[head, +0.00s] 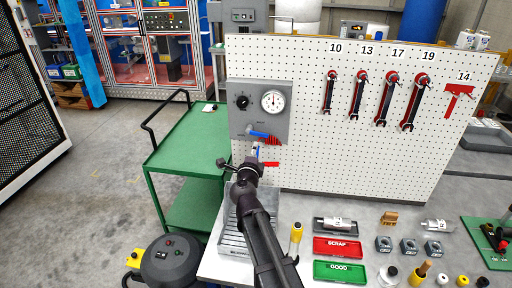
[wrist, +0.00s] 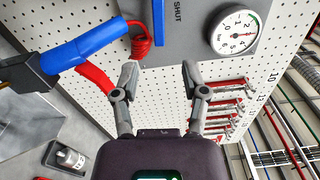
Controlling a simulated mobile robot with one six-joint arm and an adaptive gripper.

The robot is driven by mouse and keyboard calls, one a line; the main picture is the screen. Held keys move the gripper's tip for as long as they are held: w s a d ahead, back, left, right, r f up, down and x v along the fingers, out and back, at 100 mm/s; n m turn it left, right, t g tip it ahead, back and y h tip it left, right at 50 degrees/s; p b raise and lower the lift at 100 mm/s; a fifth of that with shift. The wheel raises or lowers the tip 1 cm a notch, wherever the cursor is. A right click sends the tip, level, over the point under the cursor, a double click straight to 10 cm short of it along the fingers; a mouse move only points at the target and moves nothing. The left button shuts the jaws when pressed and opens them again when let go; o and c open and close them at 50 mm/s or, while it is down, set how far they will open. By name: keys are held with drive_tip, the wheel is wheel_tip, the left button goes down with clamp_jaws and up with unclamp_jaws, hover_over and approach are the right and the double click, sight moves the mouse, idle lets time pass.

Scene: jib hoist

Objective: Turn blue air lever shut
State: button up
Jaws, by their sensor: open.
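The blue air lever (head: 258,133) sits low on the grey panel (head: 284,124), below the gauge (head: 272,102), and lies roughly sideways. In the wrist view the blue lever (wrist: 158,18) is at the top edge beside the printed word SHUT, partly cut off by the frame. My gripper (wrist: 160,78) is open and empty, its fingers apart, facing the board. The lever is beyond the fingertips and apart from them. In the head view my arm hides most of my gripper, just below the panel.
A red coiled hose (wrist: 142,46) hangs next to the lever. A blue and black fitting (wrist: 92,46) with red hose is left of my fingers in the wrist view. Wrenches (head: 383,100) hang right on the pegboard. A green cart (head: 190,140) stands left. Trays and parts cover the bench.

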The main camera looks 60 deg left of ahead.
drive_tip(key=shift+s+d, duration=0.2)
drive_tip(key=shift+d, duration=0.05)
drive_tip(key=shift+w+f, duration=0.1)
drive_tip(key=shift+w, duration=0.05)
drive_tip(key=c, duration=0.7)
drive_tip(key=shift+w+f+m, duration=0.15)
drive_tip(key=shift+w+m, duration=0.15)
clamp_jaws()
drive_tip(key=w+a+f+m+g+y+b, duration=0.1)
drive_tip(key=w+f+m+g+y+b, duration=0.2)
drive_tip(key=w, duration=0.4)
drive_tip(key=w+f+m+g+y+b, duration=0.2)
drive_tip(key=w+m+g+b, duration=0.1)
drive_tip(key=w+g+b, duration=0.3)
drive_tip(key=w+a+f+m+g+y+b, duration=0.1)
drive_tip(key=w+f+m+g+y+b, duration=0.15)
drive_tip(key=w, duration=0.55)
drive_tip(key=s+f+n+g+h+b, duration=0.3)
drive_tip(key=n+g, duration=0.7)
drive_tip(key=g, duration=0.7)
drive_tip(key=s+h+b, duration=0.2)
drive_tip(key=h+b, duration=0.1)
drive_tip(key=shift+s, duration=0.4)
